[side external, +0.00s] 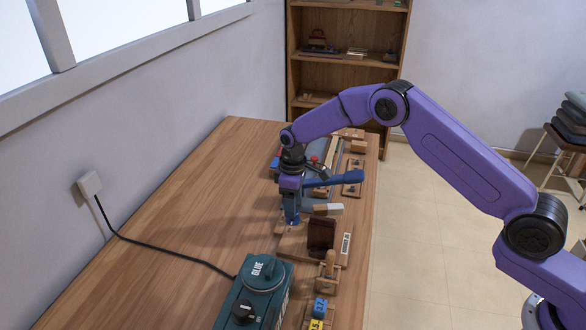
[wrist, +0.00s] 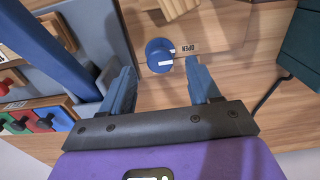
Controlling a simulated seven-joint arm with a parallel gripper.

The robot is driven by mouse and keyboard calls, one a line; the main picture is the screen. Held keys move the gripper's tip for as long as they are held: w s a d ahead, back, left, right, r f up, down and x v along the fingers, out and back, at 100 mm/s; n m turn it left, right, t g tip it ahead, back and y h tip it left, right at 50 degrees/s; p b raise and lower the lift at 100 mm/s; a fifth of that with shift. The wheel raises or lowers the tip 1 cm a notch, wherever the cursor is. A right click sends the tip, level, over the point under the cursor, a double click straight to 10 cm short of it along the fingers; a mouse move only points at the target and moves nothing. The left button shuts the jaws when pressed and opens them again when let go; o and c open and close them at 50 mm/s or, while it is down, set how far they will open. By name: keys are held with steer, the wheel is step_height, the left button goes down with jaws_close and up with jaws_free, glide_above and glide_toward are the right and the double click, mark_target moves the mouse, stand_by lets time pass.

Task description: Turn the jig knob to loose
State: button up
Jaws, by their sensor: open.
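A round blue knob (wrist: 160,55) with a white mark sits on a wooden board (wrist: 228,25) in the wrist view. A small label beside it appears to read "OPEN". I cannot tell which is the jig knob, and no "loose" label is readable. My gripper (wrist: 160,66) is open, its blue fingers on either side of the nearer knob with visible gaps. In the side external view my gripper (side external: 291,217) points down at the board, and the knob is hidden there.
A dark brown block (side external: 321,234) stands just right of my gripper. The table's left side is clear except for a cable.

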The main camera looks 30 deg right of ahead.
step_height(320, 180, up, 15)
stand_by(0.3)
stand_by(0.5)
steer(key=s+r+n, duration=0.1)
steer(key=s+r, duration=0.2)
steer(key=s, duration=0.8)
steer(key=s+r+n, duration=0.1)
steer(key=s+r, duration=0.2)
steer(key=s, duration=0.8)
steer(key=s+d+f, duration=0.1)
steer(key=s+d, duration=0.3)
steer(key=s, duration=0.3)
steer(key=s+d+f+n, duration=0.1)
steer(key=s+d, duration=0.3)
steer(key=s, duration=0.3)
steer(key=s+d+f, duration=0.1)
steer(key=s+d, duration=0.3)
steer(key=s, duration=0.3)
steer(key=shift+s+d, duration=0.35)
steer(key=shift+s, duration=0.05)
